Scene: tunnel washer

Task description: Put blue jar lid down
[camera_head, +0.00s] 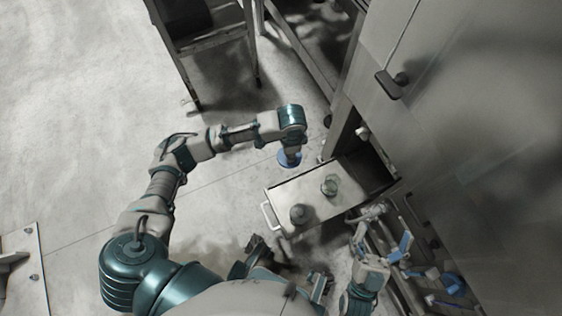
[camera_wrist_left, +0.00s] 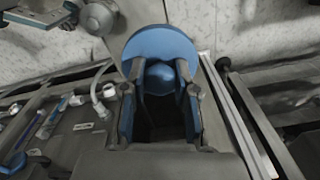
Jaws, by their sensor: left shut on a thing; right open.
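The blue jar lid (camera_head: 289,159) is at the end of my left arm, beside the upper edge of the pulled-out drawer (camera_head: 285,191) in the head view. My left gripper (camera_wrist_left: 158,80) is shut on the lid's round knob; the lid's disc (camera_wrist_left: 160,42) shows beyond the fingertips in the left wrist view. Two jars stand in the drawer: a greenish glass one (camera_head: 330,184) and a darker one (camera_head: 298,214). My right gripper (camera_head: 389,252) is open at the lower right, near the machine's front, with nothing seen between its fingers.
A large metal cabinet (camera_head: 470,120) with a dark handle (camera_head: 390,84) fills the right side. A dark cart (camera_head: 210,50) stands at the top. Pipes and a blue fitting (camera_head: 452,284) lie at the lower right.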

